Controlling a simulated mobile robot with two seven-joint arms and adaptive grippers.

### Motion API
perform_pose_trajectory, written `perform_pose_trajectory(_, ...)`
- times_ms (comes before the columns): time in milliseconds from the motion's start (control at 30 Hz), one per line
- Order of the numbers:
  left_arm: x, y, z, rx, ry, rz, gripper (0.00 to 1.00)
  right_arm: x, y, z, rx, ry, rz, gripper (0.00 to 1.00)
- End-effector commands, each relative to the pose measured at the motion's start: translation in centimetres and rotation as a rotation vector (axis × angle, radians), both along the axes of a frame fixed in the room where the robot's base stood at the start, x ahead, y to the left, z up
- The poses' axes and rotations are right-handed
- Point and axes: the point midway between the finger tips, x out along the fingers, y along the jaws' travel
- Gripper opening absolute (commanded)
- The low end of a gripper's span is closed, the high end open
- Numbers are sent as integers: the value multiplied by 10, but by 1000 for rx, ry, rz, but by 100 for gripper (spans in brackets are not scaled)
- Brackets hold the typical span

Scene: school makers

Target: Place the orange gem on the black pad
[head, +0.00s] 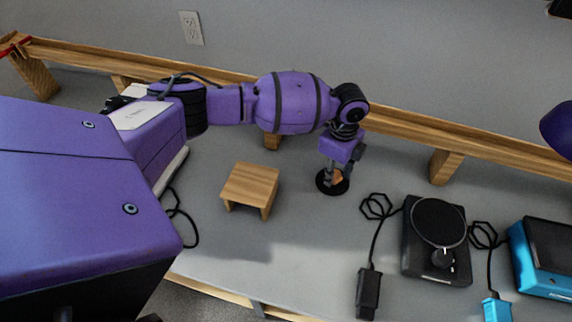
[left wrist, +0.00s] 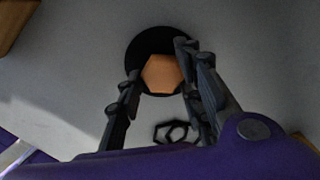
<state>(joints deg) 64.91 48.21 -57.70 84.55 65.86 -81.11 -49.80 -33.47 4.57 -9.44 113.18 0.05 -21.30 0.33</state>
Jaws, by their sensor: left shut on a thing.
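The orange gem (head: 337,178) is small and faceted, and sits between the fingers of my left gripper (head: 335,172). In the left wrist view the gem (left wrist: 161,75) shows as an orange hexagon, with a dark fingertip on either side. My left gripper is shut on it and points down. The round black pad (head: 327,188) lies on the grey table directly under the gripper. In the left wrist view the pad (left wrist: 143,43) shows behind the gem. I cannot tell whether the gem touches the pad or is just above it. My right gripper is not in view.
A small wooden stand (head: 250,184) is left of the pad. A black device with a round top (head: 438,222) and a blue device (head: 545,258) with cables are at the right. A wooden rail (head: 410,128) runs along the back. The table around the pad is clear.

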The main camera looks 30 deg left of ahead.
Motion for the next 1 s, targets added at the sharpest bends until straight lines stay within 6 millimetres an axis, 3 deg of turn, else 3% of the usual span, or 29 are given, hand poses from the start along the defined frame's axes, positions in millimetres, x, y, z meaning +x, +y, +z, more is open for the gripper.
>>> perform_pose_trajectory(433,0,0,-13,0,0,0,10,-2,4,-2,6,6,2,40)
perform_pose_trajectory(467,0,0,-12,0,-1,0,38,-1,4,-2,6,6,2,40)
perform_pose_trajectory(567,0,0,-12,0,-1,0,51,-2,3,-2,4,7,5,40)
perform_pose_trajectory(867,0,0,-11,0,-2,0,53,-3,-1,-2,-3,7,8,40)
perform_pose_trajectory(1000,1,-1,-1,-2,-4,-1,53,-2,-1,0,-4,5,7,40)
